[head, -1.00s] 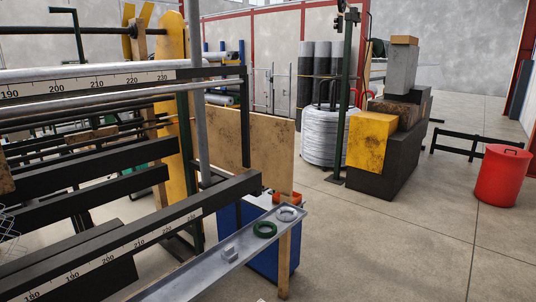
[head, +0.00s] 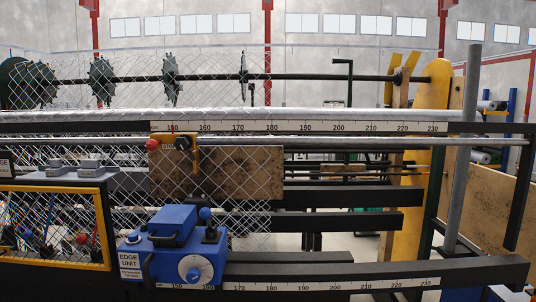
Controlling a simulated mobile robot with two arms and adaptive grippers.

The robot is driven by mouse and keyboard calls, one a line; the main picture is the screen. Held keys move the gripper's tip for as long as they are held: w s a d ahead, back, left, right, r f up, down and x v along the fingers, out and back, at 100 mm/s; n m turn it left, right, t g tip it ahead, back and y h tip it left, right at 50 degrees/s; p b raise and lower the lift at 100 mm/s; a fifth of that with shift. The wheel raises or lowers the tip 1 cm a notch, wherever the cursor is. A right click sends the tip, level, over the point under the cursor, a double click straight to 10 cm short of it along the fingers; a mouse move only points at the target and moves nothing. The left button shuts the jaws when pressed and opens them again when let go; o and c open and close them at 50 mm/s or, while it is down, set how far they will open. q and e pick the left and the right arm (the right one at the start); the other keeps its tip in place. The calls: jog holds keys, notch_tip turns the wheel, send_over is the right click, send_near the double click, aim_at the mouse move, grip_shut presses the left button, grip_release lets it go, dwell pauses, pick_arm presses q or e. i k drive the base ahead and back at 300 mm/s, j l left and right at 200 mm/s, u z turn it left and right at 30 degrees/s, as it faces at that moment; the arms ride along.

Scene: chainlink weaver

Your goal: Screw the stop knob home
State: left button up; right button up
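A small stop assembly sits on the upper rail (head: 340,140), left of the middle in the head view. It has a yellow bracket (head: 195,160), a dark round knob (head: 183,143) and a red knob (head: 152,144) at its left end. Which of these is the stop knob, and how far it is screwed in, I cannot tell at this size. Neither of my grippers is in view, and nothing of mine touches the assembly.
A blue edge unit (head: 172,245) with a white dial (head: 195,268) stands on the lower rail, below the stop. Chain-link mesh (head: 130,190) spans the left. A yellow-framed guard (head: 55,228) is at far left. A grey post (head: 462,150) rises at the right.

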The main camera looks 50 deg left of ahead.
aim_at(181, 143)
jog(key=u, duration=2.2)
